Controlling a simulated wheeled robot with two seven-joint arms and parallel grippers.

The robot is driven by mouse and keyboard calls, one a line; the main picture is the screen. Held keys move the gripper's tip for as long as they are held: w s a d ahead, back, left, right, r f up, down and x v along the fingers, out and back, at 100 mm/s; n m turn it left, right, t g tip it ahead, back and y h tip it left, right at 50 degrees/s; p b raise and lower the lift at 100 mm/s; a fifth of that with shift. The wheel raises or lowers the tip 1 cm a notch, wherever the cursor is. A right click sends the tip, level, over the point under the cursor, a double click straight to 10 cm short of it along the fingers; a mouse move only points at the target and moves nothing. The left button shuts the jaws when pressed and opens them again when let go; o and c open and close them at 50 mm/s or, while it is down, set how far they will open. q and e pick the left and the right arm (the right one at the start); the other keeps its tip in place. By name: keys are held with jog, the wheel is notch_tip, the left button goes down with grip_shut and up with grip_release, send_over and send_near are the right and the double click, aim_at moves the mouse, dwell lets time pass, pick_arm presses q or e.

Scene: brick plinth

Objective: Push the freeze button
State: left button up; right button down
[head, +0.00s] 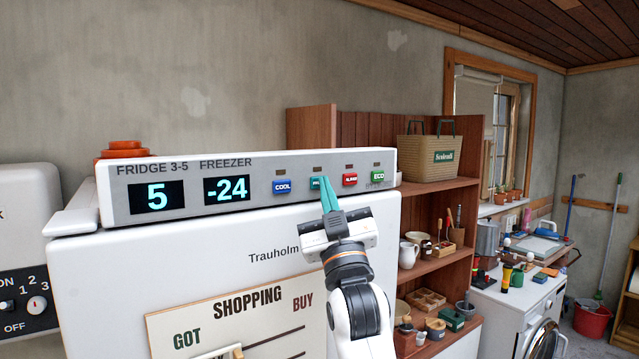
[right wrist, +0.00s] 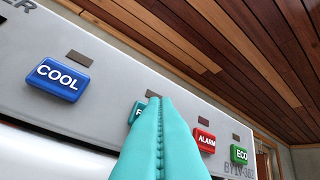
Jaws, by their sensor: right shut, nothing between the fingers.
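The freeze button (head: 315,183) is a small teal button on the freezer's grey control panel (head: 240,170), between the blue COOL button (head: 282,186) and the red ALARM button (head: 350,179). My right gripper (head: 325,184) is shut and empty, its teal fingertips pointing up at the freeze button's right side. In the right wrist view the joined fingers (right wrist: 158,102) cover most of the freeze button (right wrist: 138,110), leaving only its left edge showing. I cannot tell whether the tips touch it. My left gripper is not in view.
The green ECO button (head: 377,176) sits at the panel's right end. Displays (head: 157,196) read 5 and -24. A wooden shelf (head: 432,268) with a basket (head: 428,157) and crockery stands right of the fridge. A shopping board (head: 240,318) hangs on the fridge front.

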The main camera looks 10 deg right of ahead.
jog(key=shift+s+d, duration=0.15)
jog(key=shift+s, duration=0.15)
jog(key=shift+s+d, duration=0.35)
jog(key=shift+s, duration=0.6)
jog(key=shift+s+d, duration=0.3)
jog(key=shift+s, duration=0.6)
jog(key=shift+s+d, duration=0.35)
jog(key=shift+s, duration=0.6)
